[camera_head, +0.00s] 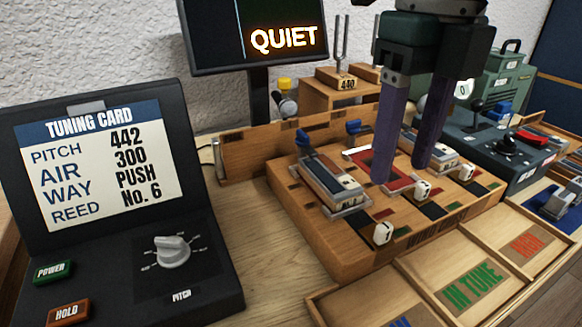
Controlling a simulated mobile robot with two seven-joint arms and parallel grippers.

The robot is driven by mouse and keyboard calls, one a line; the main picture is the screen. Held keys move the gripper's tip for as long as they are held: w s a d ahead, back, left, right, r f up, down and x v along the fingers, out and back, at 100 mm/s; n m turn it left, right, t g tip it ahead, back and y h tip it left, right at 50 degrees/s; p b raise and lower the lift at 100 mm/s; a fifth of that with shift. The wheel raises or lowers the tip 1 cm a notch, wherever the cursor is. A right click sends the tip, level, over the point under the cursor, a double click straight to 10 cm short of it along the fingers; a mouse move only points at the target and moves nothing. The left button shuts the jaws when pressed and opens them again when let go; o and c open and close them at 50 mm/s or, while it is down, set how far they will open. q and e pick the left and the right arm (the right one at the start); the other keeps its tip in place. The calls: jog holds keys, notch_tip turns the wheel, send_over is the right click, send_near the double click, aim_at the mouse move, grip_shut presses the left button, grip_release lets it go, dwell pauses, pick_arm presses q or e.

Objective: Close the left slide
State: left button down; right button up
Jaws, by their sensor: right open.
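A wooden block (345,256) holds several slots side by side. At its left is a grey metal piece (334,186) with a raised blue tab (302,139) at its back end. A white knob marked 1 (383,233) is at the front of this slot. I cannot tell which part is the left slide, or how far it is open. My right gripper (401,174) hangs pointing down over the middle slot, open, with a gap between its two dark fingers. The left finger hides part of the red middle slot (400,182). My left gripper is not in view.
A tuning card panel (100,165) with a dial and buttons stands at the left. Wooden trays (420,285) run along the front. A green machine (500,75) is at the right.

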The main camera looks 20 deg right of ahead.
aim_at(385, 226)
notch_tip(385, 226, down, 9)
jog(key=shift+s+f, duration=0.1)
jog(key=shift+f, duration=0.1)
jog(key=shift+c, duration=0.2)
grip_shut()
dwell(0.4)
dwell(0.9)
